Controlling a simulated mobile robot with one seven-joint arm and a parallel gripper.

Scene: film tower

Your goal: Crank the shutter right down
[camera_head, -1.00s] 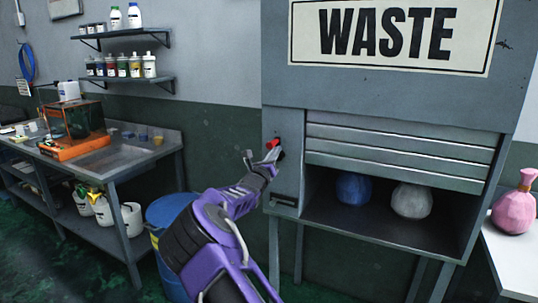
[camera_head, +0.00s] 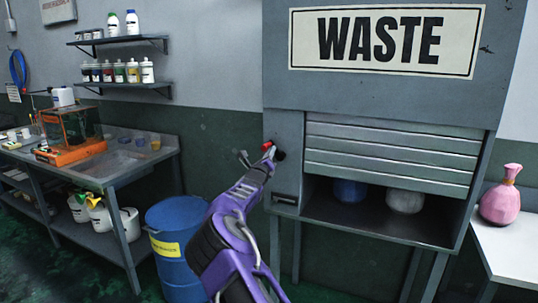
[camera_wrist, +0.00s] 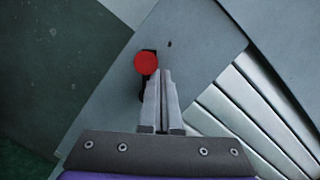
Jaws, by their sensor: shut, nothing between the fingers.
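The grey waste cabinet (camera_head: 283,185) has a slatted shutter (camera_head: 390,157) part way down, with an open gap below its lower edge. A blue bag (camera_head: 350,192) and a pale grey bag (camera_head: 404,201) show in that gap, their tops hidden by the shutter. The crank's red knob (camera_head: 267,146) is on the panel left of the shutter; it also shows in the wrist view (camera_wrist: 146,62). My gripper (camera_head: 268,160) is shut and empty, with its fingertips right beside the knob. In the wrist view the fingers (camera_wrist: 162,90) lie just right of the knob and partly hide the crank; contact is unclear.
A pink bag (camera_head: 500,198) sits on a white table (camera_head: 512,250) at the right. A blue barrel (camera_head: 180,235) stands left of my arm. A workbench (camera_head: 130,165) with bottles and an orange machine (camera_head: 70,135) is further left.

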